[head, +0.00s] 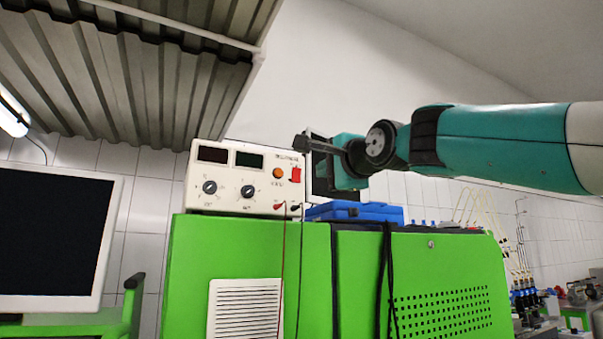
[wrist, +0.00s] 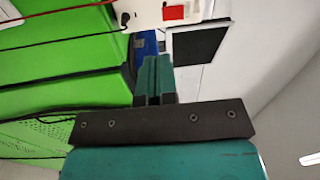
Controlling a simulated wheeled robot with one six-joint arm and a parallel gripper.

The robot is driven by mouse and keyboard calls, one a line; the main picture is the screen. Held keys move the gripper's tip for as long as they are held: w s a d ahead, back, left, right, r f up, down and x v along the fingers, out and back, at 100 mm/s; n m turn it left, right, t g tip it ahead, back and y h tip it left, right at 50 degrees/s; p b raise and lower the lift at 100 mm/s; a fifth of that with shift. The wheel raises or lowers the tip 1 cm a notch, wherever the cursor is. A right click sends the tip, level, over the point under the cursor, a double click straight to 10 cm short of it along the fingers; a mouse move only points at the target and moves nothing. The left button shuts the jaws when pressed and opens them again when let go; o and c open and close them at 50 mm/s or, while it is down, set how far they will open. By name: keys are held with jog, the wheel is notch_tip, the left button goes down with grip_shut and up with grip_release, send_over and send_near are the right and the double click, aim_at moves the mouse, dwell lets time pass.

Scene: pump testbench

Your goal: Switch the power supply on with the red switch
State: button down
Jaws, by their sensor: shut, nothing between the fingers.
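The power supply (head: 236,180) is a cream box with two dark displays and two black knobs, standing on the green cabinet. Its red switch (head: 296,175) is at the right end of the front panel, beside an orange round lamp (head: 278,173). My gripper (head: 303,143) is shut and empty, just above and to the right of the red switch in the head view. I cannot tell whether it touches the panel. In the wrist view the red switch (wrist: 173,12) shows at the top edge, beyond the closed fingers (wrist: 156,62). The switch position is too small to tell.
A blue case (head: 355,212) lies on the green cabinet (head: 245,245) right of the power supply. Red and black leads hang from the supply down the cabinet front. A monitor (head: 50,240) stands at left. A dark panel (wrist: 197,50) shows right of the fingers in the wrist view.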

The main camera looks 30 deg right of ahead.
aim_at(297, 170)
jog(key=shift+s+d+r+m+t+h, duration=0.15)
jog(key=shift+d+r+m+t, duration=0.1)
jog(key=shift+r, duration=0.35)
jog(key=shift+s+d+r+m+t+h, duration=0.15)
jog(key=shift+d+r+m, duration=0.1)
jog(key=shift+r, duration=0.3)
jog(key=shift+w, duration=0.15)
jog(key=w+p, duration=0.2)
jog(key=w, duration=0.2)
jog(key=w+r+p, duration=0.1)
jog(key=w+p, duration=0.1)
jog(key=w, duration=0.2)
jog(key=w+r+p, duration=0.1)
jog(key=w+p, duration=0.1)
jog(key=w, duration=0.2)
jog(key=shift+w+p, duration=0.3)
jog(key=shift+p, duration=0.1)
jog(key=shift+w, duration=0.55)
jog(key=shift+p, duration=0.35)
